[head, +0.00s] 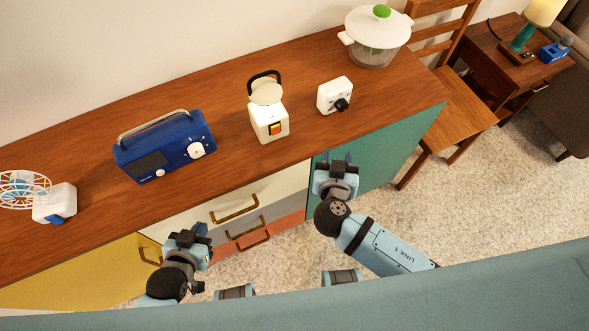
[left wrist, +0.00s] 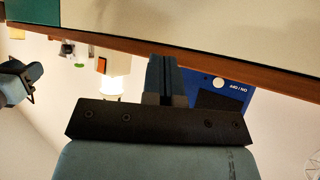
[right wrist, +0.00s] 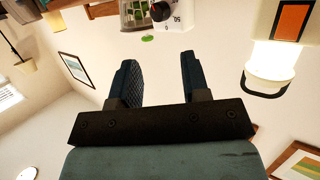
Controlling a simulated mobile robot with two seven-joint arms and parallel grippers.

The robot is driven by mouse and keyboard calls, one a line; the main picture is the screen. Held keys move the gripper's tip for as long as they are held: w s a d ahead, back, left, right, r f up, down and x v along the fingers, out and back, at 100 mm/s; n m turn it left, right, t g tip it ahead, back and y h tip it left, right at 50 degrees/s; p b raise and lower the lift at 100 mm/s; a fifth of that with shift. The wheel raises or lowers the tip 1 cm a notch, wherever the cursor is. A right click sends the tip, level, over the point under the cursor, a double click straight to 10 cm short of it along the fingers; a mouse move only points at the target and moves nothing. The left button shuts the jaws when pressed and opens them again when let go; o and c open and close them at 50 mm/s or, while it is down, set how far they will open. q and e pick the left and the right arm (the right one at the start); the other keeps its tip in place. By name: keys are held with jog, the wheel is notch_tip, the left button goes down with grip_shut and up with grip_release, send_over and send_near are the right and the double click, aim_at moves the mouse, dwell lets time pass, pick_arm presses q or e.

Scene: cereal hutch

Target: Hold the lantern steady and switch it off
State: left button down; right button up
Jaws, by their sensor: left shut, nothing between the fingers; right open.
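The cream lantern (head: 266,112) stands upright on the wooden top of the hutch, with a black handle on top and an orange switch (head: 275,128) on its front. In the right wrist view the lantern (right wrist: 268,64) glows white, and its orange switch (right wrist: 291,20) is at the upper right. It also glows in the left wrist view (left wrist: 115,84). My right gripper (head: 336,156) is open and empty in front of the hutch, right of and apart from the lantern. My left gripper (head: 190,235) is shut and empty before the drawers, left of and apart from the lantern.
On the hutch top (head: 225,105), a blue radio (head: 163,146) stands left of the lantern and a white timer (head: 335,95) right of it. A small fan (head: 54,203) is at far left, a lidded bowl (head: 376,38) at far right. Drawer handles (head: 234,209) project below.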

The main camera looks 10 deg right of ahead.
pick_arm(q)
jog(key=shift+w, duration=0.1)
jog(key=c, duration=1.8)
grip_release()
jog(key=shift+c, duration=0.2)
jog(key=o, duration=0.4)
jog(key=shift+c, duration=0.2)
jog(key=o, duration=0.4)
jog(key=shift+f, duration=0.1)
jog(key=o, duration=1)
jog(key=shift+t+h, duration=0.3)
jog(key=shift+t, duration=0.6)
jog(key=w+d+r, duration=0.2)
jog(key=w, duration=0.1)
jog(key=w+d+r, duration=0.1)
jog(key=w, duration=0.1)
jog(key=shift+r, duration=0.2)
jog(key=shift+o, duration=0.2)
jog(key=m+t+h, duration=0.3)
jog(key=h, duration=0.1)
send_near(261, 109)
jog(key=shift+n, duration=0.3)
jog(key=x, duration=1.1)
jog(key=shift+w+d, duration=0.15)
jog(key=shift+w, duration=0.05)
pick_arm(e)
jog(key=a+f+n+t+y, duration=0.4)
jog(key=a+n+y, duration=0.2)
jog(key=a+y, duration=0.4)
jog(key=shift+w+f, duration=0.3)
